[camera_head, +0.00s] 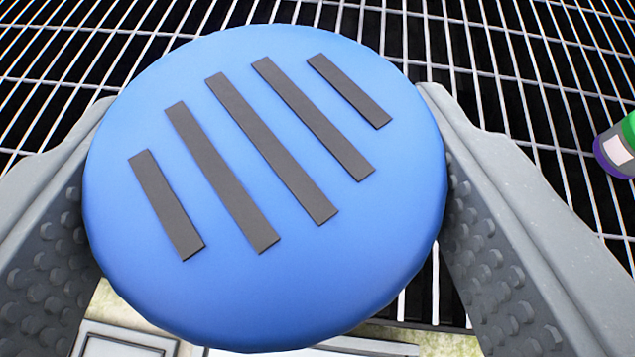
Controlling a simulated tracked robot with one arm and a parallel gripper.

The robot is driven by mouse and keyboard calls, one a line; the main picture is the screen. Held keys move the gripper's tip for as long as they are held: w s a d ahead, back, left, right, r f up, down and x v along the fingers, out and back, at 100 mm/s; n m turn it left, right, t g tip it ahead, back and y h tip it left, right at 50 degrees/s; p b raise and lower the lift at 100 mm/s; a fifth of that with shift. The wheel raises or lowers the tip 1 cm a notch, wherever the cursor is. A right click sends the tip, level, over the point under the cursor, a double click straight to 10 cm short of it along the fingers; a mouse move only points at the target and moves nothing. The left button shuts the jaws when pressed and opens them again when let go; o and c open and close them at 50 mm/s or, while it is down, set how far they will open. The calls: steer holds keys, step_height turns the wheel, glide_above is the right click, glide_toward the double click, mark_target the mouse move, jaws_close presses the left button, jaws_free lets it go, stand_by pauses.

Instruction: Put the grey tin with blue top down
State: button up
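The blue top (120,225) of the tin fills the middle of the view. It is round, with several dark grey bars across it. The tin's grey body is hidden beneath the top. My gripper (268,190) has one finger on each side of the tin, with studded inner pads facing it. The pads appear to press against the left and right edges of the top. How far the tin's base is from the surface below cannot be seen.
A metal wire grating (480,60) spreads behind and around the tin. A small can (617,150) with green, grey and purple bands is at the right edge, partly cut off. Pale panels (125,343) show at the bottom, below the grating's near edge.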

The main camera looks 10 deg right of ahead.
steer(key=s+a+f+b, duration=0.1)
steer(key=s+f, duration=0.1)
steer(key=f, duration=0.5)
steer(key=s+a+f+b, duration=0.1)
steer(key=s+a+f, duration=0.1)
steer(key=f, duration=0.5)
steer(key=w+b, duration=0.1)
steer(key=w, duration=0.4)
steer(key=w+d+f+b, duration=0.1)
steer(key=w+b, duration=0.1)
steer(key=w, duration=0.3)
steer(key=w+d+b, duration=0.1)
steer(key=w, duration=0.4)
steer(key=shift+w+f+b, duration=0.25)
steer(key=shift+f+b, duration=0.05)
steer(key=shift+b, duration=0.05)
steer(key=shift+w+f, duration=0.2)
step_height(320, 180, down, 3)
steer(key=shift+f+b, duration=0.15)
steer(key=shift+b, duration=0.7)
steer(key=o, duration=1.1)
